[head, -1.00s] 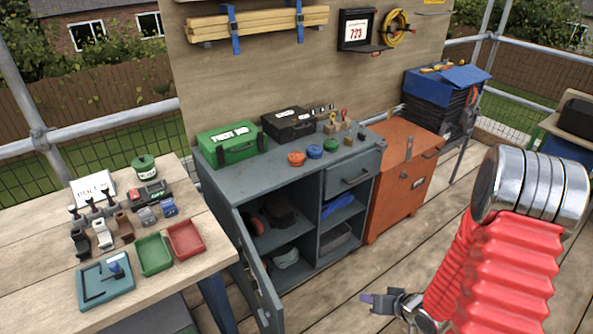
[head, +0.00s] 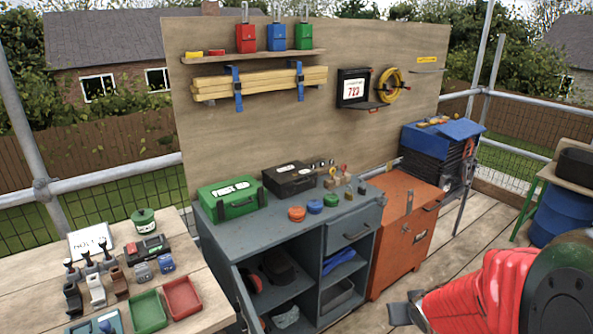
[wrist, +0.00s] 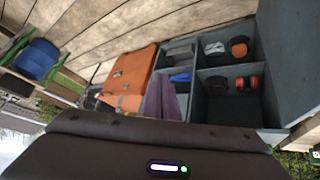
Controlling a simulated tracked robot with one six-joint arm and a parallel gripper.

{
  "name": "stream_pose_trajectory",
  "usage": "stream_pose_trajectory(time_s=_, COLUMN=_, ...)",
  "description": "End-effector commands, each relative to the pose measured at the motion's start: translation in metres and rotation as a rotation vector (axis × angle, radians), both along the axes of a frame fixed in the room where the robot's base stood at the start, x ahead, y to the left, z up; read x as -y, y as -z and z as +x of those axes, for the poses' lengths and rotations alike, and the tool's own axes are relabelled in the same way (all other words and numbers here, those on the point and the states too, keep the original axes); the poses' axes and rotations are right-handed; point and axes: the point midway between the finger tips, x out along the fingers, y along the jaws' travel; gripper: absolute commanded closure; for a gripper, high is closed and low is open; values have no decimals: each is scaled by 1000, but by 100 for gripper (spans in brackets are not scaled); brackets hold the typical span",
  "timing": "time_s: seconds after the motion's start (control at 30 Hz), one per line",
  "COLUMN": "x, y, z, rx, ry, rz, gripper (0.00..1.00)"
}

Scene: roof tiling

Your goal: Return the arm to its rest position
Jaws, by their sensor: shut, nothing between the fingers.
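My arm, in a red ribbed sleeve (head: 478,300), is at the lower right of the head view.
The grey cabinet (head: 285,238) stands with its door open, the orange chest (head: 402,235) to its right. A wooden table (head: 205,262) with trays and clamps is at the left. A blue barrel (head: 560,215) is at the right. Deck boards between the chest and barrel are clear.

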Motion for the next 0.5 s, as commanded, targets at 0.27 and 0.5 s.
stream_pose_trajectory(time_s=0.27, x=-9, y=-55, z=-24, rx=-10, ry=44, rz=-38, gripper=100)
stream_pose_trajectory(time_s=0.5, x=-24, y=-94, z=-54, rx=-31, ry=70, rz=-35, gripper=100)
